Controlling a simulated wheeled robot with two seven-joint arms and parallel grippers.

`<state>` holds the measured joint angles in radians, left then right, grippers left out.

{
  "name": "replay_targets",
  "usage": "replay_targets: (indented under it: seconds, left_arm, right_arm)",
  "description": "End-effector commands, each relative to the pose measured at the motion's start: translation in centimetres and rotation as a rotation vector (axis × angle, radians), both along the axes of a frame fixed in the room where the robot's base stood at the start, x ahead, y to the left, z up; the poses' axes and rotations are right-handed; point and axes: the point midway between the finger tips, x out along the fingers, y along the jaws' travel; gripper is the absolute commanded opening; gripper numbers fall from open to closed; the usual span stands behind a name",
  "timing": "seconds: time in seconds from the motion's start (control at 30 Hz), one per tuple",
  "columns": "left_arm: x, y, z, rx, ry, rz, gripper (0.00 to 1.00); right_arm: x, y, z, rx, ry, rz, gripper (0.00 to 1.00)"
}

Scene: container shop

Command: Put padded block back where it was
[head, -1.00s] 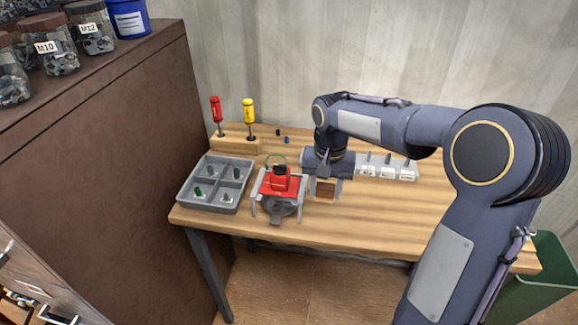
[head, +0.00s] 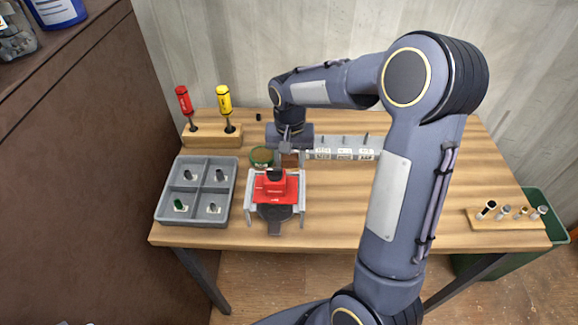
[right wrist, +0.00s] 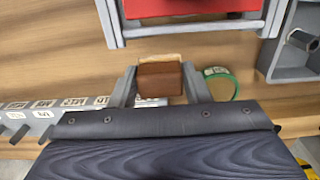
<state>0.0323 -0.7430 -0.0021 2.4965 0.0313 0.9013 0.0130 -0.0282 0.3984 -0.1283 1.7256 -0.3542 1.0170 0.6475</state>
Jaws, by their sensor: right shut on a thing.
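The padded block (head: 290,160) is a small brown block with a pale layer, held in my right gripper (head: 289,155) just behind the red device. In the right wrist view the block (right wrist: 160,82) sits between the two grey fingers (right wrist: 160,88), which are shut on it. I cannot tell from these views whether the block touches the table. My left gripper is not in view.
A red device in a grey frame (head: 275,190) stands directly in front of the block. A grey compartment tray (head: 160,205), a screwdriver stand (head: 212,140) and a labelled grey rack (head: 345,146) are nearby. Bare tabletop lies front right.

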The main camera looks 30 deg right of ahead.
Motion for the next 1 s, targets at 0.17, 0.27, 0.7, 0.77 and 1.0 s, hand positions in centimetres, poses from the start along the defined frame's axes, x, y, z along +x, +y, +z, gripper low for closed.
replay_targets:
  seconds: [0.17,0.27,0.7,0.77,1.0]
  left_arm:
    - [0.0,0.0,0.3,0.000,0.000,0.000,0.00]
    - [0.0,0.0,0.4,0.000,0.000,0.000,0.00]
    - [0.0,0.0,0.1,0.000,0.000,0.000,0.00]
    - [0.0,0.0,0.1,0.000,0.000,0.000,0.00]
    - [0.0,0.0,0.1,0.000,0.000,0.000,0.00]
  right_arm:
    - [-0.1,0.0,-2.5,0.000,0.006,0.000,0.25]
    - [-0.1,0.0,-3.5,0.000,0.002,-0.001,0.25]
    - [0.0,0.0,-4.1,0.000,0.000,0.000,0.47]
    - [0.0,0.0,-4.0,0.000,0.000,0.000,0.55]
    - [0.0,0.0,-4.0,0.000,0.000,0.000,0.65]
